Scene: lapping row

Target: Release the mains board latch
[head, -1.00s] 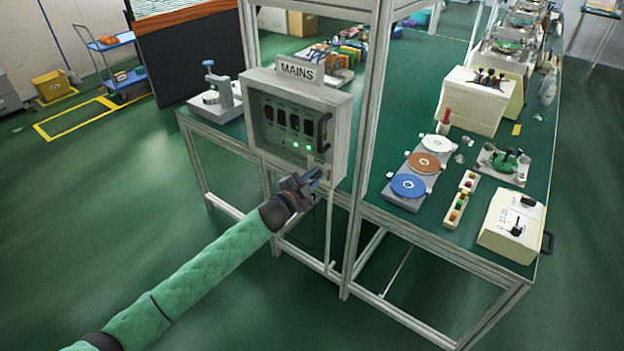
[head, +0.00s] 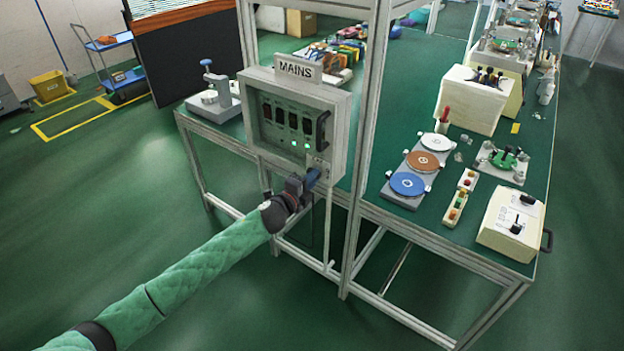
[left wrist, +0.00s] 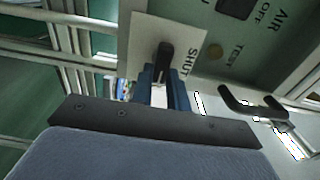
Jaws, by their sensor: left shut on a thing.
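The mains board (head: 342,140) is a grey box with a MAINS sign, dark switches and green lamps on its front, mounted on the bench frame. Its latch shows in the left wrist view as a small dark lever (left wrist: 165,58) on a pale plate marked SHUT. My left gripper (head: 312,178) is at the board's lower right corner in the head view. In the left wrist view its blue fingers (left wrist: 162,88) are on either side of the lever, shut on it. The fingers hide the lever's lower end. My right gripper is out of view.
A dark pull handle (head: 323,130) is on the board's right side, close above my gripper. A frame post (head: 367,130) stands just right of the board. The bench top (head: 400,150) holds several lapping plates and a white control box (head: 512,225).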

